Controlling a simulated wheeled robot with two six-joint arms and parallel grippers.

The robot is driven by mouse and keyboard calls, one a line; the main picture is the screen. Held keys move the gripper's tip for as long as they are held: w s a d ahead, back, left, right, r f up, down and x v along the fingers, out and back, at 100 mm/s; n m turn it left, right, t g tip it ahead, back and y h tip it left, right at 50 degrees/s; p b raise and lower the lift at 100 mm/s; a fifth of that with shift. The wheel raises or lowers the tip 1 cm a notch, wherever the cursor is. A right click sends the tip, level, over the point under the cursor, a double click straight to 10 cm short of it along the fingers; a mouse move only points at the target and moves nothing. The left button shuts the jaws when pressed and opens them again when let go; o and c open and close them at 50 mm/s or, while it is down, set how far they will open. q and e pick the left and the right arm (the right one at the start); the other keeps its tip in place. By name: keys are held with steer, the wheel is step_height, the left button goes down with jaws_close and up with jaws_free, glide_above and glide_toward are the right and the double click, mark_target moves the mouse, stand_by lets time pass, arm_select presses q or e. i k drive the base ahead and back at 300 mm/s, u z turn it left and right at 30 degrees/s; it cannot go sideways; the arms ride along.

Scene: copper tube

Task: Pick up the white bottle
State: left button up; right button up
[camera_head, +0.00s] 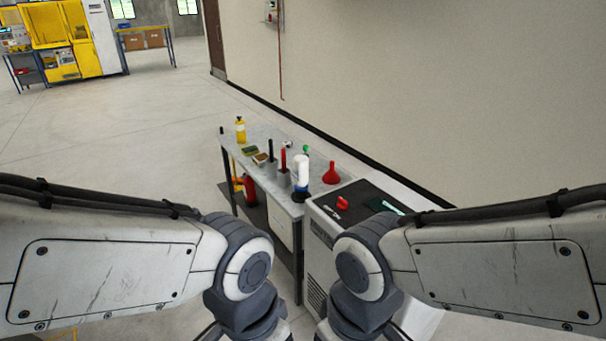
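A white bottle (302,171) stands upright near the front end of a grey metal table (262,133). It has a dark blue part at its foot. Small items stand close to its left, and a red funnel (331,173) stands to its right. My two arms come in from the left and the right at the bottom, in front of the table. Both grippers are below the picture's edge, so neither shows. Nothing of mine touches the bottle.
A yellow bottle (240,130) and flat brushes (260,158) are on the table. A white machine with a dark top (355,204) stands against the table's front right end. A wall runs along the right. Floor is clear on the left, with yellow machinery (62,38) far back.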

mark_target(300, 173)
steer(key=u, duration=0.85)
steer(key=i, duration=3.1)
steer(key=z, duration=2.1)
